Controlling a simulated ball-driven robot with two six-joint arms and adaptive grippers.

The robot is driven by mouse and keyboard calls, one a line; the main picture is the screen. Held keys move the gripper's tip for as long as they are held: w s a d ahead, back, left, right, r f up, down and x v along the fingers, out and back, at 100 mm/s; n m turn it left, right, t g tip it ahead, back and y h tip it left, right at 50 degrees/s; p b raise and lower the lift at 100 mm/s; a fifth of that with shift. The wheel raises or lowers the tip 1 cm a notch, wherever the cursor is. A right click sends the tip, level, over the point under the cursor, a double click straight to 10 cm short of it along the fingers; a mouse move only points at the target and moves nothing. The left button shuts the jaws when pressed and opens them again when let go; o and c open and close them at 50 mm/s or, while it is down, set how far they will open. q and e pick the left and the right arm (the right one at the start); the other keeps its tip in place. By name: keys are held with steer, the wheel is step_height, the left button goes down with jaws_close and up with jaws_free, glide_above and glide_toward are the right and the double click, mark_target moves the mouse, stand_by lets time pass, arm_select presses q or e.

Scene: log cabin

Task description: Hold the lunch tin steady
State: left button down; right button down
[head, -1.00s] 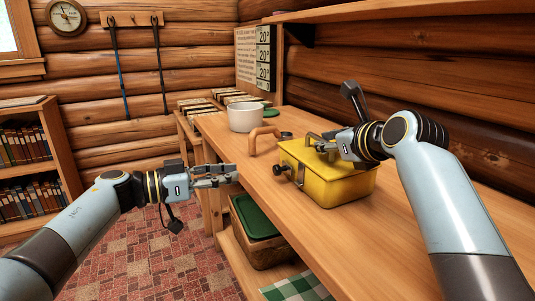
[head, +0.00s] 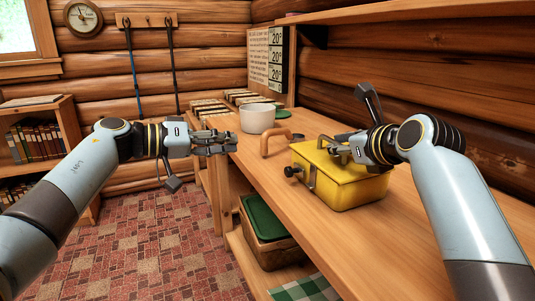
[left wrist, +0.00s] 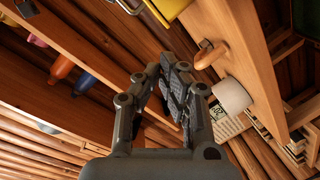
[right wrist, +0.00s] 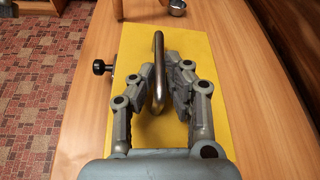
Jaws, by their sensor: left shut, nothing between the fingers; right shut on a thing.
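The yellow lunch tin (head: 340,187) stands on the wooden counter with its lid down. It has a dark knob and latch on its left side and a metal handle on top. My right gripper (head: 338,148) is over the lid, shut on the handle. In the right wrist view the metal handle (right wrist: 158,75) stands between the fingers of the right gripper (right wrist: 165,85). My left gripper (head: 232,143) is shut and empty, left of the tin near the counter's front edge. The left wrist view shows its fingers (left wrist: 182,75) together, with a yellow corner of the tin (left wrist: 168,8) at the top.
A wooden arched handle (head: 277,142) stands on the counter (head: 400,230) left of the tin, with a white pot (head: 257,118) behind it. A basket with a green lid (head: 264,217) and a checkered cloth (head: 305,289) lie on the lower shelf. A bookshelf (head: 45,150) stands far left.

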arm_select(q)
glide_above(293, 171)
steer(key=w+a, duration=0.4)
steer(key=a, duration=0.1)
steer(key=shift+a+f, duration=0.2)
steer(key=shift+f, duration=0.7)
steer(key=shift+s+d+f, duration=0.2)
steer(key=shift+s+f, duration=0.25)
steer(key=shift+f, duration=0.05)
steer(key=shift+s+d+f, duration=0.2)
steer(key=shift+s+f, duration=0.2)
steer(key=shift+f, duration=0.05)
steer(key=shift+s+d+f, duration=0.25)
steer(key=shift+s+f, duration=0.05)
steer(key=shift+f, duration=0.05)
steer(key=shift+s+d, duration=0.1)
steer(key=shift+s, duration=0.1)
steer(key=shift+s+d, duration=0.3)
steer(key=shift+s, duration=0.35)
steer(key=shift+s+d, duration=0.3)
steer(key=shift+s, duration=0.35)
steer(key=shift+s+d, duration=0.3)
steer(key=shift+s, duration=0.35)
